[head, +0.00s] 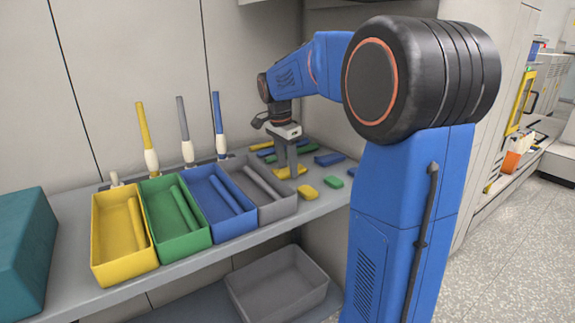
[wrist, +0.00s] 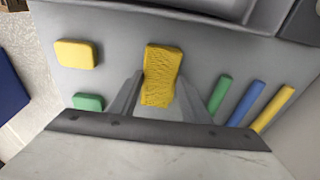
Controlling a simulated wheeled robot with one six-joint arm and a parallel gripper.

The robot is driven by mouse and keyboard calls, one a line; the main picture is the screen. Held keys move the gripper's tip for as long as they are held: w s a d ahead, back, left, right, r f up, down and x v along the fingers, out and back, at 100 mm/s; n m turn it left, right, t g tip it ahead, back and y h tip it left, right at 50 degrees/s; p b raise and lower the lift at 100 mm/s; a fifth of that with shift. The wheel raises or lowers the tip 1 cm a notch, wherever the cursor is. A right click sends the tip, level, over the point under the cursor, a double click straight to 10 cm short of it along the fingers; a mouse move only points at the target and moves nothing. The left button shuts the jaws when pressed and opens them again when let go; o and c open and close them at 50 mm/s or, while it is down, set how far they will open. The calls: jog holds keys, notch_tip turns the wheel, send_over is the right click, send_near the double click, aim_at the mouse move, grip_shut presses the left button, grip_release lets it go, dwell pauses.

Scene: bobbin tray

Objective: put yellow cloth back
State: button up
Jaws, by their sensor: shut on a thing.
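The yellow cloth (wrist: 161,72) is a wrinkled, rough-surfaced rectangle. In the wrist view it lies between the two fingers of my gripper (wrist: 160,84), which is shut on it. In the head view my gripper (head: 290,167) points straight down over the back right of the shelf, with the cloth (head: 285,174) at its fingertips. The cloth is at or just above the shelf surface; I cannot tell whether it touches. Part of it is hidden behind the fingers in the head view.
Yellow (head: 98,246), green (head: 174,252), blue (head: 233,226) and grey (head: 278,207) trays stand left of my gripper, each with a rod. A yellow block (wrist: 77,54) and green block (wrist: 88,102) lie nearby. Upright brushes stand behind the trays. A grey bin (head: 285,302) sits below.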

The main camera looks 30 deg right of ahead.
aim_at(283, 170)
jog(key=o, duration=1)
jog(key=r, duration=0.4)
jog(key=a+r, duration=0.1)
jog(key=r, duration=0.7)
jog(key=shift+a, duration=0.4)
jog(key=shift+s, duration=0.15)
